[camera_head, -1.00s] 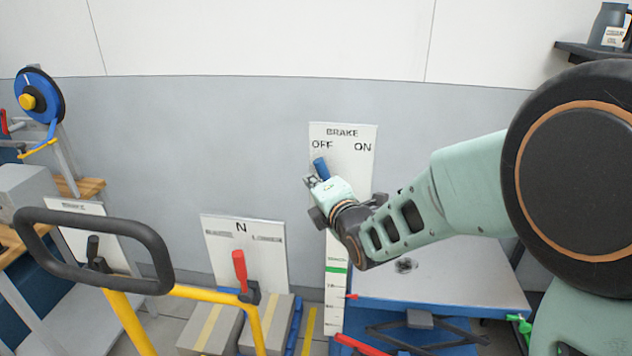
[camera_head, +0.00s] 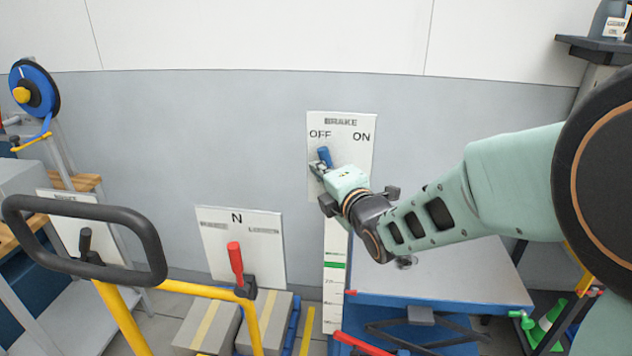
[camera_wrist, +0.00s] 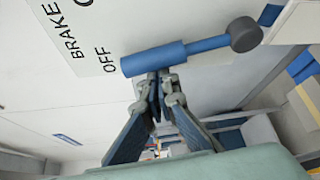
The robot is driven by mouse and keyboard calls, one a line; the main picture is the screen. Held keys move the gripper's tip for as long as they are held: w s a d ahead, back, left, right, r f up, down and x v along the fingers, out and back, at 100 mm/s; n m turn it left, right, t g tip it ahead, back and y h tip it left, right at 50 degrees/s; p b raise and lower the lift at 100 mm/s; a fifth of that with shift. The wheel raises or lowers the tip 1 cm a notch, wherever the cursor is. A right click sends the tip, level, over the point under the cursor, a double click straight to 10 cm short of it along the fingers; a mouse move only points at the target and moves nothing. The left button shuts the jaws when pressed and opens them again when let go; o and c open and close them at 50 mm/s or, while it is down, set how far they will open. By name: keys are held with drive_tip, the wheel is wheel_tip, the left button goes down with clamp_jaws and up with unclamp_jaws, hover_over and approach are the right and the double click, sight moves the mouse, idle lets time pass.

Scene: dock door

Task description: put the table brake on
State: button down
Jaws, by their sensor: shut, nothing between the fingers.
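The brake panel (camera_head: 357,139) is a white board marked BRAKE, with OFF at left and ON at right. Its blue lever (camera_head: 325,157) tilts toward the OFF side. In the wrist view the blue lever (camera_wrist: 185,55) lies across the picture below the OFF mark, with a dark round hub at its right end. My gripper (camera_head: 320,167) is shut and empty. In the wrist view its fingertips (camera_wrist: 158,82) are at the lever's blue grip, near its free end; I cannot tell whether they touch. The lift table (camera_head: 450,270) is below the panel.
A second panel marked N (camera_head: 258,217) with a red lever (camera_head: 235,262) stands to the left. A yellow cart with a black loop handle (camera_head: 150,235) is at front left.

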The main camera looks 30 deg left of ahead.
drive_tip(key=d+m+b, duration=0.1)
drive_tip(key=b, duration=0.3)
drive_tip(key=w+d+m+t+y+b, duration=0.1)
drive_tip(key=d+m+b, duration=0.1)
drive_tip(key=b, duration=0.2)
drive_tip(key=d+m+y+b, duration=0.1)
drive_tip(key=b, duration=0.2)
drive_tip(key=shift+w+d+m+t+b, duration=0.25)
drive_tip(key=shift+d+m+t+b, duration=0.1)
drive_tip(key=shift+m+t+b, duration=0.05)
drive_tip(key=m+b, duration=0.1)
drive_tip(key=b, duration=0.1)
drive_tip(key=d+m+t+b, duration=0.1)
drive_tip(key=b, duration=0.1)
drive_tip(key=shift+w+d+r, duration=0.1)
drive_tip(key=shift+w+d, duration=0.15)
drive_tip(key=shift+d, duration=0.05)
drive_tip(key=shift+w+d, duration=0.1)
drive_tip(key=shift+d, duration=0.05)
wheel_tip(320, 180, up, 10)
drive_tip(key=shift+r, duration=0.15)
